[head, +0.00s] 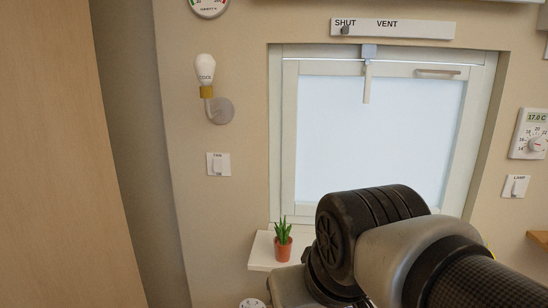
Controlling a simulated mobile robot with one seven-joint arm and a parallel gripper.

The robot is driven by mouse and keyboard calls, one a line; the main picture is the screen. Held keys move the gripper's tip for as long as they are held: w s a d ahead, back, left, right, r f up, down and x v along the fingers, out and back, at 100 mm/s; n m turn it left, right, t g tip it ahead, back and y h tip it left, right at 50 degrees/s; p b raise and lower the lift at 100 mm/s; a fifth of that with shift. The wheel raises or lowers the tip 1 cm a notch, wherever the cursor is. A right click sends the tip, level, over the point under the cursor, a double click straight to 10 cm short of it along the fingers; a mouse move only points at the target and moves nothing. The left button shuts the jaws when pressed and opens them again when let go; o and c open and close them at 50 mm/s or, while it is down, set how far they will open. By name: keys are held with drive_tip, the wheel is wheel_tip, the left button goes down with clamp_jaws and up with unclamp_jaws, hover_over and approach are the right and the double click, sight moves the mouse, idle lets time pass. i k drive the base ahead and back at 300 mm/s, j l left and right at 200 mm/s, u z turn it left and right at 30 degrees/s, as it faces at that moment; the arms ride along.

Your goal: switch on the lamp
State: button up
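A wall lamp with a white bulb (205,72) on a brass-coloured socket and a round grey mount (221,111) is on the wall left of the window. The bulb carries small text that looks like "COOL", and it shows no clear glow. A white switch (516,187) with a label that reads like "LAMP" is on the wall at the right edge. Its rocker position is too small to tell. Another white switch (217,164), its label looking like "FAN", is below the lamp. My arm crosses the lower right; my gripper is out of view.
A closed window (380,130) fills the middle. A potted plant (283,242) stands on the white sill (262,252) beside my arm. A vent slider (400,29) is above, its knob by "SHUT". A thermostat (530,134) reading 17.0 C is above the right switch. A wooden panel (60,160) stands left.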

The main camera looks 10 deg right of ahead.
sight(517, 188)
drive_tip(key=k+l+z, duration=0.4)
drive_tip(key=l, duration=0.2)
drive_tip(key=i+z, duration=0.15)
drive_tip(key=z, duration=1.15)
drive_tip(key=i, duration=0.5)
drive_tip(key=i+j+z, duration=0.1)
drive_tip(key=i, duration=0.4)
